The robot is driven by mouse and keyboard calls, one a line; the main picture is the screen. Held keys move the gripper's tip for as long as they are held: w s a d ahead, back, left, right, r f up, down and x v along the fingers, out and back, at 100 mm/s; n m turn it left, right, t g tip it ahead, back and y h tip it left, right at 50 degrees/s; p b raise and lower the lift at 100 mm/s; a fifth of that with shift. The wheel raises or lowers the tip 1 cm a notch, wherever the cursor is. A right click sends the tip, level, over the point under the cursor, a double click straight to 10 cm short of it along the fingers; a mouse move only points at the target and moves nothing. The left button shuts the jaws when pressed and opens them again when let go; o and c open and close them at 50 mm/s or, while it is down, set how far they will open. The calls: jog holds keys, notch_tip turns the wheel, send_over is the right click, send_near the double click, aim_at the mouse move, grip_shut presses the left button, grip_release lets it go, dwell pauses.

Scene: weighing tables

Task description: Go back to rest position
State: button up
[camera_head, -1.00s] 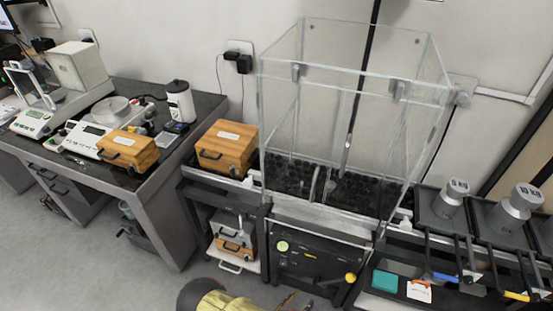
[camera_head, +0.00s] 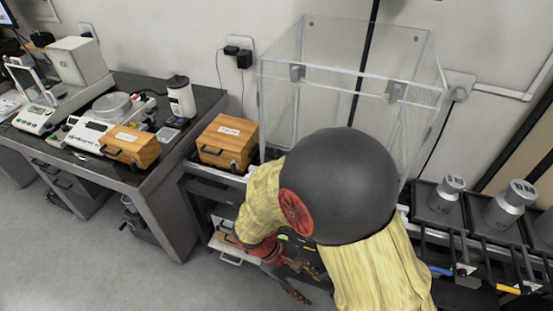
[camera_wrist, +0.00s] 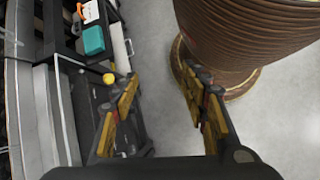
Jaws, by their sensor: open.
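My gripper (camera_head: 308,284) hangs low in front of the glass enclosure stand, at the end of my bent arm. Its two fingers also show in the wrist view (camera_wrist: 161,74); they are spread apart with nothing between them. The gripper points down over the floor, beside the shelf stand. My arm's large dark joint and yellow-covered links hide the lower part of the glass enclosure (camera_head: 330,95) and much of the stand beneath it.
A wooden box (camera_head: 227,142) stands left of the enclosure; another wooden box (camera_head: 131,146) is on the balance table. Steel weights (camera_head: 509,204) sit at the right. In the wrist view, a teal block (camera_wrist: 93,40) lies on the shelf. Grey floor (camera_head: 60,265) is clear at the lower left.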

jog(key=d+r+m+t+y+p, duration=0.1)
jog(key=d+r+m+t+y, duration=0.1)
jog(key=r, duration=0.9)
jog(key=s+d+r+m+t+y+p, duration=0.1)
jog(key=d+r+m, duration=0.4)
jog(key=r, duration=0.6)
jog(key=s+d+r+m+t+y+p, duration=0.1)
jog(key=d+r+m+t+y+p, duration=0.1)
jog(key=r, duration=0.9)
jog(key=d+m+t+y, duration=0.1)
jog(key=t+y, duration=0.1)
jog(key=t, duration=0.1)
jog(key=shift+d+m, duration=0.15)
jog(key=shift+m, duration=0.25)
jog(key=shift+s+r, duration=0.1)
